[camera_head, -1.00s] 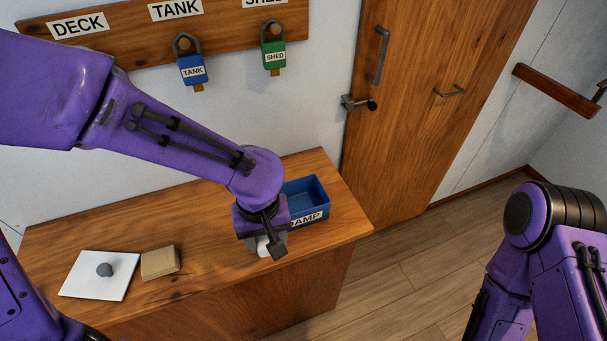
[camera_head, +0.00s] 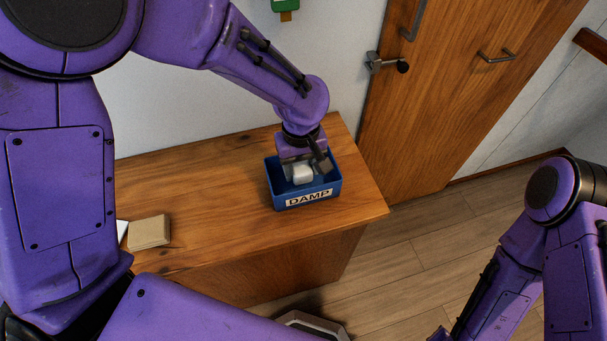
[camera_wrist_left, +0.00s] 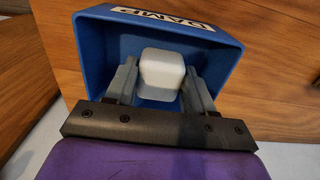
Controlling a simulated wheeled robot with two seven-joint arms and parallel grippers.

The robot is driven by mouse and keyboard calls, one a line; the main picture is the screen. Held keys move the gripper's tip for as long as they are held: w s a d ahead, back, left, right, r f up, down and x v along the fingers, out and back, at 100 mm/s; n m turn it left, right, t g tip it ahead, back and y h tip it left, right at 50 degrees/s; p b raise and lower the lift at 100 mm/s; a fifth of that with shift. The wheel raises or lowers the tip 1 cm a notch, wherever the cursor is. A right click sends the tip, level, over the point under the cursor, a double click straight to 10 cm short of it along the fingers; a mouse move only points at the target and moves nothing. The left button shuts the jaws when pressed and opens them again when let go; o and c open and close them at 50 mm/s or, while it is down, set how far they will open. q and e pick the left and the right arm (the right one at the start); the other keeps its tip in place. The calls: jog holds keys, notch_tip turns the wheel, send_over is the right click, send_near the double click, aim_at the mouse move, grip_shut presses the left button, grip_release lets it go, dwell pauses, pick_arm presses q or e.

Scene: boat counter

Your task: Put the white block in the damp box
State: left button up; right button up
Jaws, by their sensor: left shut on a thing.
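The blue box labelled DAMP (camera_head: 308,201) stands on the wooden counter near its right end. The white block (camera_head: 302,174) is between the fingers of my left gripper (camera_head: 304,172), which is shut on it. Block and fingertips are at the box's opening, within its walls; I cannot tell whether the block touches the floor. The left wrist view shows the white block (camera_wrist_left: 161,74) between the two grey fingers, with the box wall (camera_wrist_left: 215,41) around them. My right arm is at the lower right; its gripper is not in view.
A tan block (camera_head: 149,231) lies on the counter (camera_head: 220,215) to the left, beside a mostly hidden white sheet (camera_head: 122,232). A wooden door (camera_head: 440,90) with a handle is behind the counter's right end. The counter between tan block and box is clear.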

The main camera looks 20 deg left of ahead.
aim_at(303, 176)
pick_arm(q)
jog(key=shift+w+f, duration=0.2)
jog(key=shift+f, duration=0.45)
notch_tip(303, 176, down, 2)
jog(key=shift+s+d+f+p, duration=0.1)
jog(key=shift+f+p, duration=0.1)
jog(key=shift+p, duration=0.2)
jog(key=shift+w+f, duration=0.25)
jog(key=shift+s, duration=0.15)
jog(key=o, duration=1.3)
jog(key=shift+f, duration=0.1)
notch_tip(303, 176, up, 12)
jog(key=shift+r+b, duration=0.25)
jog(key=shift+b, duration=0.05)
